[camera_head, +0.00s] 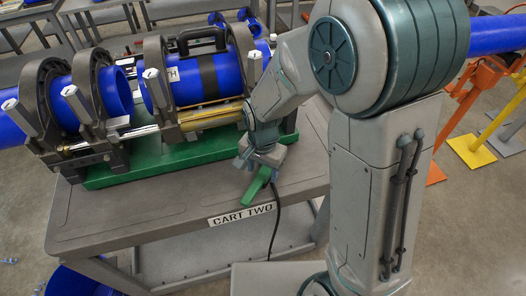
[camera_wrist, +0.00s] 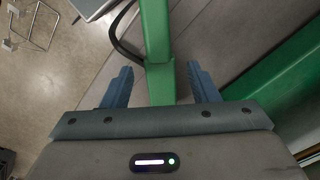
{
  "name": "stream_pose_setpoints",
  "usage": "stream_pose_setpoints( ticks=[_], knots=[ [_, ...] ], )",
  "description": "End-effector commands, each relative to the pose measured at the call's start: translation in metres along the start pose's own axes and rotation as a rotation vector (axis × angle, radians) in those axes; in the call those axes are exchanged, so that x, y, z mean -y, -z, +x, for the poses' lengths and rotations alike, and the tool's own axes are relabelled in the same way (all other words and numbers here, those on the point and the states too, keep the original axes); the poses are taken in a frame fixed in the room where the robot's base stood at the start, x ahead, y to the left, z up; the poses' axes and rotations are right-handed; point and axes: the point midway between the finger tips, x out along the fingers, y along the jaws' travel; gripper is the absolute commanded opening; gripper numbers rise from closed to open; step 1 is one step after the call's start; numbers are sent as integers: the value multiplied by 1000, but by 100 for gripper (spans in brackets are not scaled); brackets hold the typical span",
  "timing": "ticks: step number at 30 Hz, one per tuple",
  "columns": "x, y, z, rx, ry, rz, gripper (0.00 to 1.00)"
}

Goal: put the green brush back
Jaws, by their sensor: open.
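A green bar-shaped thing, which I take for the green brush (camera_head: 257,187), shows below my gripper at the front edge of the cart top. In the wrist view the green brush (camera_wrist: 157,40) runs lengthwise between my fingers. My gripper (camera_head: 262,163) is open. In the wrist view my gripper (camera_wrist: 160,72) has one blue finger on each side of the brush, with a gap on both sides. In the head view, my gripper hides part of the brush. I cannot tell whether bristles are present.
The grey cart (camera_head: 150,215) is labelled CART TWO. It carries a green base (camera_head: 185,157) and a clamp machine (camera_head: 85,100) around blue pipes (camera_head: 116,92). A black cable (camera_head: 274,222) hangs over the front edge. The left front cart top is bare. Orange and yellow stands (camera_head: 470,140) are at right.

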Motion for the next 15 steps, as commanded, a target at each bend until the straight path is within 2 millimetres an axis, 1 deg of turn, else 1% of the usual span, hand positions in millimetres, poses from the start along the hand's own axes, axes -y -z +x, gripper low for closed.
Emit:
stream_pose_setpoints(
  ticks=[1, 3, 9, 12, 15],
  knots=[
    [2, 1, -12, -5, 6, 0, 54],
    [1, 1, -27, -4, 5, 0, 54],
    [1, 1, -65, -3, 4, 0, 54],
    [1, 1, -77, -2, 2, 1, 54],
    [0, 0, -84, -1, 1, 1, 54]
  ],
)
